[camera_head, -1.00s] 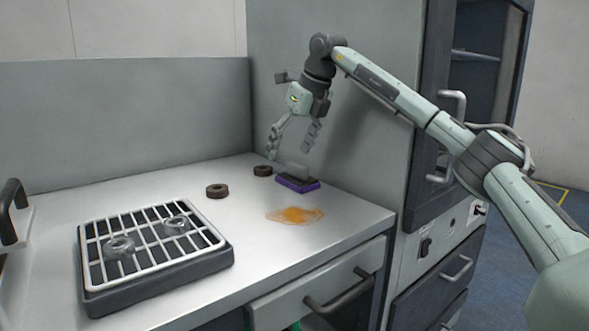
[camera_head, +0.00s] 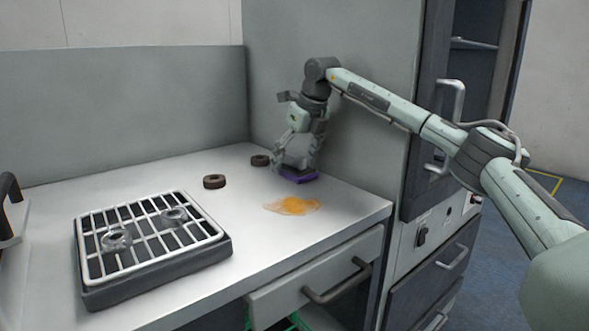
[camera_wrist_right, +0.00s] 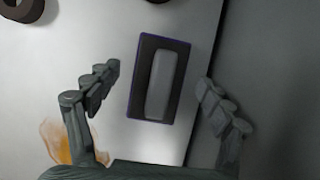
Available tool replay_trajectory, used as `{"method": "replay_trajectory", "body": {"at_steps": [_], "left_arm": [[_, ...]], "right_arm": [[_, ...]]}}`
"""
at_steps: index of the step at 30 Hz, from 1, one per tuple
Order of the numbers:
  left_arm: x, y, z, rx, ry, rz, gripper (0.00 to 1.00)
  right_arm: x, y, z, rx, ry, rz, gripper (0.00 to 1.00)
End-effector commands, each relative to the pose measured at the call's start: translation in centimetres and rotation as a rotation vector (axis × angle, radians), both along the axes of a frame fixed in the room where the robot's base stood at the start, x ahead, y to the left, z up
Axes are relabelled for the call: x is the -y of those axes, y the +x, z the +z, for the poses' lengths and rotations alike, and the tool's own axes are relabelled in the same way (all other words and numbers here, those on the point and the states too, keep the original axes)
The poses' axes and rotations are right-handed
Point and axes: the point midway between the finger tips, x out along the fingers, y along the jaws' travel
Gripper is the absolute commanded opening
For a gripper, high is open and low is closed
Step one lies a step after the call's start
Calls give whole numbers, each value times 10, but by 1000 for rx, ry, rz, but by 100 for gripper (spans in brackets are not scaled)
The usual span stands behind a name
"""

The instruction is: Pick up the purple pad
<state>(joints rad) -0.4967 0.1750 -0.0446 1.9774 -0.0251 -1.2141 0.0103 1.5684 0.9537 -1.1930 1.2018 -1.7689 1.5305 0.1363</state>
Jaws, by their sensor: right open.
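The purple pad (camera_head: 300,177) lies flat on the metal counter near the side wall, its top mostly hidden by my right gripper in the head view. In the right wrist view the pad (camera_wrist_right: 159,80) is a dark block with a thin purple edge and a raised grey handle (camera_wrist_right: 160,83). My right gripper (camera_head: 294,162) points down just over the pad. Its fingers (camera_wrist_right: 157,88) are open, one on each side of the pad, and apart from it. My left gripper is not in view.
An orange spill (camera_head: 292,205) lies in front of the pad. Two dark rings (camera_head: 214,181) (camera_head: 260,160) lie to its left. A black tray with a white grate (camera_head: 150,240) holds two metal pieces. The side wall (camera_wrist_right: 262,80) stands close to the right finger.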

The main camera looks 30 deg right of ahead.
Motion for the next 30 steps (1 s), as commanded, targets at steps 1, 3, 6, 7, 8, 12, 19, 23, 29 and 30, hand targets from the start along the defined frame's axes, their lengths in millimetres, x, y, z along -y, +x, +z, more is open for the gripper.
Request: {"method": "replay_trajectory", "body": {"at_steps": [1, 3, 6, 7, 8, 12, 19, 23, 29, 30], "left_arm": [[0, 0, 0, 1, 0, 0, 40], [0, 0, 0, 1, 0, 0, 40], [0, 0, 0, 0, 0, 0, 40], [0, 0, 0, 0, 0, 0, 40], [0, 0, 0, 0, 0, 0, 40], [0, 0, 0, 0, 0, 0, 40], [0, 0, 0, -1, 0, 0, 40], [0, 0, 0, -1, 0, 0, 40], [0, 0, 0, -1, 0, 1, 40], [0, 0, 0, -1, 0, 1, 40]], "right_arm": [[0, 0, 0, 0, 0, 1, 78], [0, 0, 0, 0, 0, 1, 69], [0, 0, 0, 0, 0, 1, 57], [0, 0, 0, 0, 0, 1, 53], [0, 0, 0, 0, 0, 1, 49], [0, 0, 1, 0, 0, 1, 32], [0, 0, 1, 1, 1, 1, 25], [0, 0, 6, 2, 1, 1, 25], [-1, 1, 38, 6, 2, 2, 25], [-1, 1, 47, 5, 1, 3, 25]]}}
